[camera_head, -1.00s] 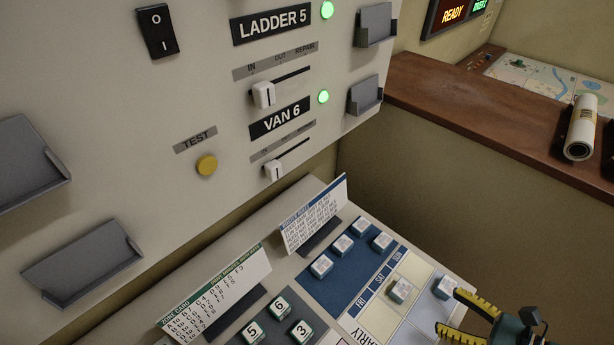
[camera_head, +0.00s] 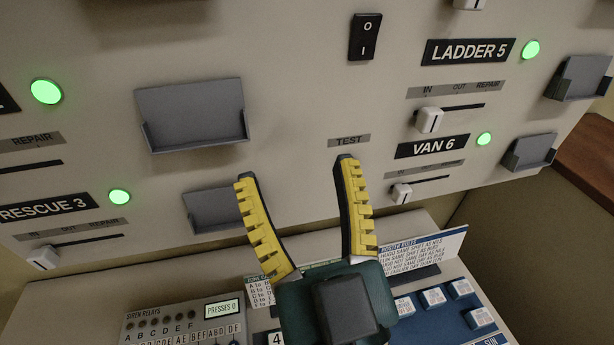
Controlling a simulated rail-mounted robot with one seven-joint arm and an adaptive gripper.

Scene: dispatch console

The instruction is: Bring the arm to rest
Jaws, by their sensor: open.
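My gripper (camera_head: 293,175) is in the lower middle of the head view, with its two yellow and black fingers spread apart. Nothing shows between the fingers. The fingers point up at the pale upright panel (camera_head: 290,95), in front of it. The right fingertip is just below the TEST label (camera_head: 349,140), and the yellow button below that label is hidden behind the finger. I cannot tell whether the fingertips touch the panel. The left finger overlaps the edge of a lower grey holder (camera_head: 210,212).
An upper grey holder (camera_head: 192,115) and a black switch (camera_head: 365,36) are on the panel. Sliders such as the VAN 6 slider (camera_head: 401,193) stick out. Below are a siren relay box (camera_head: 170,325), a roster card (camera_head: 425,246) and white blocks on a blue board (camera_head: 466,318).

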